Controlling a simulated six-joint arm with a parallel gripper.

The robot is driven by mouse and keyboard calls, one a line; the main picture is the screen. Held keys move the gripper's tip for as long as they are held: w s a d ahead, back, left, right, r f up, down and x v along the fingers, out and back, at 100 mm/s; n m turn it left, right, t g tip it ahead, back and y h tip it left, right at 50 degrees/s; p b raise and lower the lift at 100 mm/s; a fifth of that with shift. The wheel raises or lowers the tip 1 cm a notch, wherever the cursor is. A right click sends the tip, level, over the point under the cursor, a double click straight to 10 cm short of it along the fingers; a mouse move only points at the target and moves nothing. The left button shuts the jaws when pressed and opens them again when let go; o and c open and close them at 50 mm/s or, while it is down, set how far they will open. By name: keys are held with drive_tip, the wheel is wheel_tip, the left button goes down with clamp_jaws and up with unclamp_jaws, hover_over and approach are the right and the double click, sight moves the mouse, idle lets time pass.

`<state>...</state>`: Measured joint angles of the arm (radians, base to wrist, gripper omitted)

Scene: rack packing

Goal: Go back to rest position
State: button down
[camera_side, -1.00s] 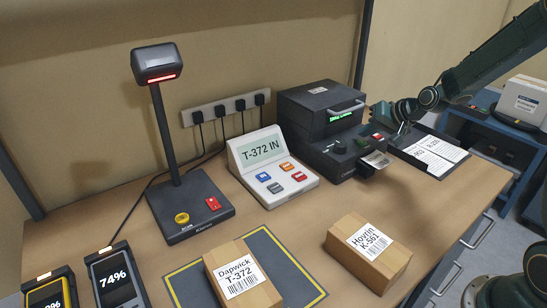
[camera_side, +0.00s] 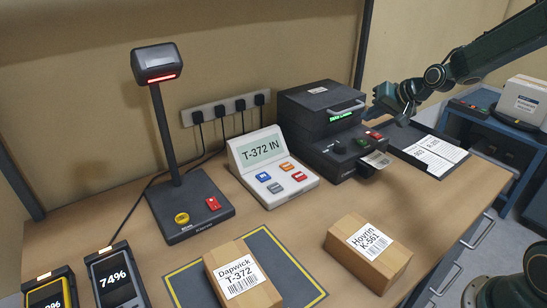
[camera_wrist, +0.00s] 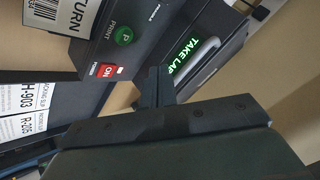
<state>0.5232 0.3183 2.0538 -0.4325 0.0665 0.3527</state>
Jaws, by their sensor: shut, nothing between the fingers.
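My gripper (camera_side: 402,119) hangs in the air above the right side of the label printer (camera_side: 325,118), beside the dark clipboard tray (camera_side: 408,148). Its fingers are together and hold nothing. In the wrist view my gripper (camera_wrist: 156,85) points toward the printer, whose green PRINT button (camera_wrist: 123,36), red ON switch (camera_wrist: 107,71) and lit "TAKE LABEL" display (camera_wrist: 187,57) show. A printed label (camera_side: 377,160) sticks out of the printer's front slot.
A box labelled Dapwick T-372 (camera_side: 262,290) stands on the yellow-edged mat (camera_side: 284,250). A box labelled Hovrin K-561 (camera_side: 345,262) stands to its right. A scanner on a post (camera_side: 166,130) and a white console (camera_side: 285,192) stand behind. A blue cart (camera_side: 480,133) is at right.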

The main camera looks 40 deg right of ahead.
idle(0.6)
drive_tip(key=s+a+r+n+g, duration=0.2)
drive_tip(key=s+a+r+n, duration=0.2)
drive_tip(key=s+a+r, duration=0.55)
drive_tip(key=s+a+n, duration=0.2)
drive_tip(key=s, duration=0.8)
drive_tip(key=s+a+f+n+g+h, duration=0.1)
drive_tip(key=s+a, duration=0.2)
drive_tip(key=s, duration=0.8)
drive_tip(key=shift+a+n+g, duration=0.3)
drive_tip(key=shift+a+n, duration=0.05)
drive_tip(key=shift+n, duration=0.05)
